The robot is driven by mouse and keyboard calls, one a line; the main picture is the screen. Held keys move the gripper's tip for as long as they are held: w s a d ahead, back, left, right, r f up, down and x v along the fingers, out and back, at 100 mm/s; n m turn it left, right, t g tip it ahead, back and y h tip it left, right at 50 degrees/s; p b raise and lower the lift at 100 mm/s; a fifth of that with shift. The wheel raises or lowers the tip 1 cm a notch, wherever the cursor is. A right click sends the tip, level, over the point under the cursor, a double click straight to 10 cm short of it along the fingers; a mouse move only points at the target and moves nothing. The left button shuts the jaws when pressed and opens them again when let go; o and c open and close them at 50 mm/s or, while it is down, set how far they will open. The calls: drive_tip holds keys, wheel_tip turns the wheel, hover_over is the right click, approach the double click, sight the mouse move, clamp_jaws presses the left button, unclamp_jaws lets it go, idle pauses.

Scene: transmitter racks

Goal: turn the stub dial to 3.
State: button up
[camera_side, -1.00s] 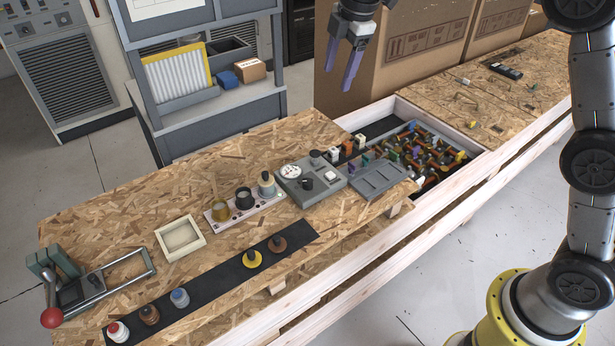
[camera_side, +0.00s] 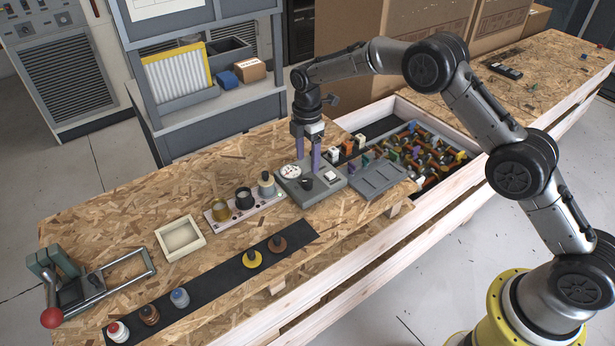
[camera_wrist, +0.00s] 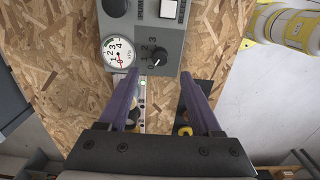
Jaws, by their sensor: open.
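The grey control panel (camera_side: 329,190) lies on the chipboard bench. The black dial (camera_wrist: 158,56) sits on it with the numbers 2 and 3 printed beside it; it also shows in the side view (camera_side: 307,184). Its exact setting is too small to read. A round white gauge (camera_wrist: 118,53) with a red needle is left of the dial; its number scale is partly legible. My gripper (camera_side: 308,164) points down over the panel, its purple fingers apart and empty. In the wrist view my gripper (camera_wrist: 160,76) has the dial ahead of its fingertips, between their lines, with no visible contact.
A second black knob (camera_wrist: 115,6) and a white square button (camera_wrist: 168,9) are also on the panel. A white strip with several jars (camera_side: 243,205) stands to the left. A grey lid (camera_side: 379,179) and a bin of coloured parts (camera_side: 436,153) lie to the right.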

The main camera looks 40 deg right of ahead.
sight(307, 181)
wheel_tip(307, 181, down, 7)
drive_tip(key=shift+f, duration=0.1)
drive_tip(key=shift+c, duration=0.2)
clamp_jaws()
idle(0.3)
